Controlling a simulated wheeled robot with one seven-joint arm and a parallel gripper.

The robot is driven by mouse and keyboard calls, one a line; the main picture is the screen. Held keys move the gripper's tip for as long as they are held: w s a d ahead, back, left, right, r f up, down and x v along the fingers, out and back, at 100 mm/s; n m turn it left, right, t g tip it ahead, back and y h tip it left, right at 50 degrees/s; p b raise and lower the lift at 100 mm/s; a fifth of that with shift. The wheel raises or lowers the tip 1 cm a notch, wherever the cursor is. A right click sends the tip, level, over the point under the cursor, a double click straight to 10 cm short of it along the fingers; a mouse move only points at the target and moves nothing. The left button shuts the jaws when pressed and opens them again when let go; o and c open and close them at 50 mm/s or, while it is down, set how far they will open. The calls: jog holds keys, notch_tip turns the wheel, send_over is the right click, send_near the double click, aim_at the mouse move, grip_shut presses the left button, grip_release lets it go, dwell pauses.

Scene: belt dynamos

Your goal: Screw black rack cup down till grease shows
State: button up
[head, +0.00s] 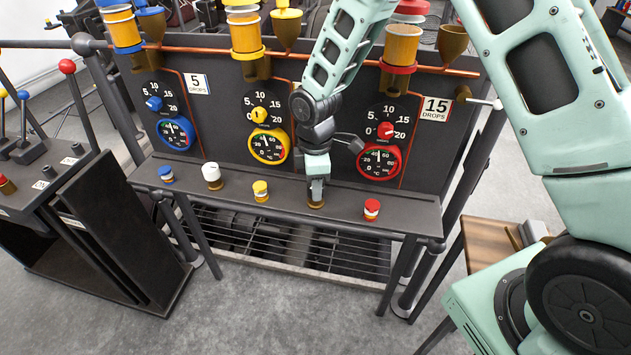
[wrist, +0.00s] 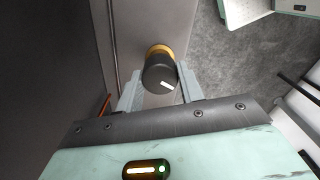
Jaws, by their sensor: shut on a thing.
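The black cup (wrist: 160,73) is a dark knurled cap with a white mark on top, seated on a brass base (wrist: 158,50) in the wrist view. My gripper (wrist: 158,88) is shut on it, one finger at each side. In the head view my gripper (head: 316,186) points straight down over the shelf, and the brass base (head: 316,204) shows below the fingers. The cup itself is mostly hidden there by the fingers. I cannot make out any grease at the brass base.
On the same shelf (head: 340,209) stand a blue cup (head: 166,174), a white cup (head: 212,175), a yellow cup (head: 261,190) and a red cup (head: 371,209). Behind rises a dark panel with dials, gauges and oilers. A lever rack (head: 95,200) stands at the left.

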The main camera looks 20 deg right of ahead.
jog(key=m, duration=0.4)
jog(key=shift+m, duration=0.3)
jog(key=m, duration=0.4)
jog(key=shift+m, duration=0.3)
jog(key=o, duration=1)
notch_tip(320, 180, up, 18)
jog(key=shift+f, duration=0.25)
